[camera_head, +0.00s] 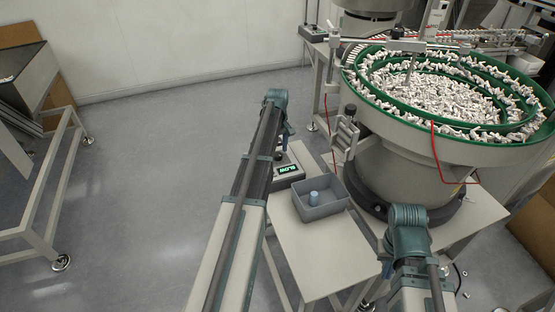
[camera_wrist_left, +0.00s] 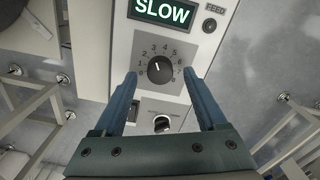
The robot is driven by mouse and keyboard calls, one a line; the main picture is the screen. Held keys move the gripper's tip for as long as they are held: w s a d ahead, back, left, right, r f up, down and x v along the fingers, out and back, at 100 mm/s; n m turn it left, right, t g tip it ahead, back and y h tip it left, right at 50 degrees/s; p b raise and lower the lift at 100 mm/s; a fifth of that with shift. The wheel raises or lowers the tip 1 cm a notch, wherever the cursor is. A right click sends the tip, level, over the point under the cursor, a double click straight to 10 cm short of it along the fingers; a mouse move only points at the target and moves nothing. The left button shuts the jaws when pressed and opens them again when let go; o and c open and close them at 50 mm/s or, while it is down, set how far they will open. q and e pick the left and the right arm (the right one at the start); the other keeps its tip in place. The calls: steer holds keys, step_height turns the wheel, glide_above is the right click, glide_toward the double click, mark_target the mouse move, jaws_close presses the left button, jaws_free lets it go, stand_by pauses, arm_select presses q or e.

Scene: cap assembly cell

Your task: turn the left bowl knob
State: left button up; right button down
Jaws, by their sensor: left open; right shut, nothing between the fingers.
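The control box (camera_head: 288,168) with a lit SLOW display stands on the small table. In the left wrist view the box's grey panel shows the bowl knob (camera_wrist_left: 160,68), a black round dial with a white pointer toward the upper left, on a numbered scale. My left gripper (camera_wrist_left: 166,84) is open, with one finger on each side of the knob and gaps to both. In the head view my left gripper (camera_head: 284,146) hangs above the box, partly hidden. My right gripper (camera_head: 387,269) is shut and empty at the lower right, mostly hidden by its arm.
A grey bin (camera_head: 337,210) with a blue cylinder (camera_head: 314,198) stands in front of the box. The large feeder bowl (camera_head: 372,120), with a green rim and many white parts, is to the right. Below the knob is a black switch (camera_wrist_left: 162,123). Open floor lies to the left.

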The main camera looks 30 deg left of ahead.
arm_select(q)
steer(key=shift+f+b, duration=0.3)
steer(key=shift+f, duration=0.4)
jaws_close()
